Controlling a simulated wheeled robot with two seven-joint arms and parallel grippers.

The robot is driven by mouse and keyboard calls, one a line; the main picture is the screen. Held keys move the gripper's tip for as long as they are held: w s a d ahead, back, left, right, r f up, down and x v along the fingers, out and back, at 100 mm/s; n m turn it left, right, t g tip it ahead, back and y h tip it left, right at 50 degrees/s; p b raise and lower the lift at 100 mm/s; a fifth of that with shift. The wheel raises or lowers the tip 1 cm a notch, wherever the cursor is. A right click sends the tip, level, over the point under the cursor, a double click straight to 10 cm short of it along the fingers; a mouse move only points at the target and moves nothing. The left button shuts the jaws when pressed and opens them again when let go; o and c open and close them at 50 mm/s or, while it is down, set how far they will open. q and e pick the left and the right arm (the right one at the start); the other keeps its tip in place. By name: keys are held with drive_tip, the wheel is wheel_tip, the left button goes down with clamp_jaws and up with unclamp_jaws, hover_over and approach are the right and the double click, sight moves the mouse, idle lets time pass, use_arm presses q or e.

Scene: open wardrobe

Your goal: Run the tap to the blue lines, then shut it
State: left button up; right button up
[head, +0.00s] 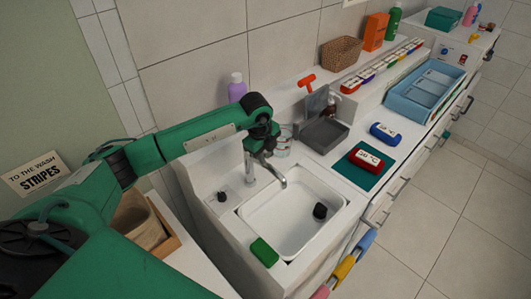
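The grey tap (280,178) stands at the back of the white sink (262,212), with its spout curving over the basin. No stream shows below the spout. No blue lines can be made out inside the basin, and I cannot tell whether water lies in it. A black round object (320,211) sits in the basin towards the right. My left gripper (264,152) is pointed down just above and behind the tap, and its fingers are too small and dark to tell open from shut. Contact with the tap is unclear. My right gripper is out of view.
A green sponge (263,252) lies on the sink's front left rim. A small black-topped piece (221,197) stands on the left ledge. A grey tray (322,134), red item on a green mat (366,178), blue item (385,134) and blue crate (398,105) occupy the right counter.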

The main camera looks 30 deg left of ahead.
use_arm(q)
clamp_jaws()
drive_tip(key=shift+w+a+r+h+b, duration=0.1)
drive_tip(key=shift+a+r+h+b, duration=0.15)
drive_tip(key=shift+r+h+b, duration=0.35)
drive_tip(key=shift+w+a+r+g+h, duration=0.1)
drive_tip(key=shift+a+r+g+h, duration=0.25)
drive_tip(key=shift+r+g+h, duration=0.5)
drive_tip(key=shift+w+a+r+n+h, duration=0.15)
drive_tip(key=shift+a+r+h, duration=0.25)
drive_tip(key=shift+h, duration=0.45)
drive_tip(key=shift+w+a+r+n+h, duration=0.15)
drive_tip(key=shift+a+r+h, duration=0.25)
drive_tip(key=shift+h, duration=0.4)
drive_tip(key=shift+g, duration=0.25)
drive_tip(key=shift+o, duration=2.2)
unclamp_jaws()
drive_tip(key=shift+a+r+b, duration=0.1)
drive_tip(key=shift+b, duration=0.25)
